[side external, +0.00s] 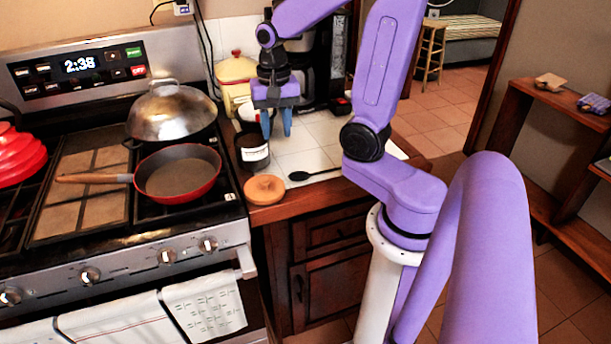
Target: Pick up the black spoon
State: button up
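The black spoon (314,174) lies flat on the white tiled counter, close to its front edge. Its bowl points left and its handle runs right toward my arm, where the far end is hard to make out. My gripper (277,128) hangs above the counter, pointing down, up and to the left of the spoon. Its two blue fingers are apart, with nothing visible between them. It does not touch the spoon.
A dark canister (253,152) and a round wooden lid (264,189) stand left of the spoon. A yellow pot (236,80) and a black coffee maker (322,62) are behind. The stove (110,245) holds a red pan (180,174). Tiles around the spoon are clear.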

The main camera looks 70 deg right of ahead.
jog(key=s+d+m, duration=0.1)
jog(key=d+m, duration=0.6)
jog(key=m, duration=1)
send_over(324, 171)
jog(key=f, duration=1)
jog(key=shift+s+a+f, duration=0.2)
jog(key=shift+a, duration=0.05)
jog(key=shift+w+d+f, duration=0.15)
jog(key=shift+f, duration=1.55)
jog(key=shift+w+d+f, duration=0.1)
jog(key=shift+f, duration=1.55)
grip_shut()
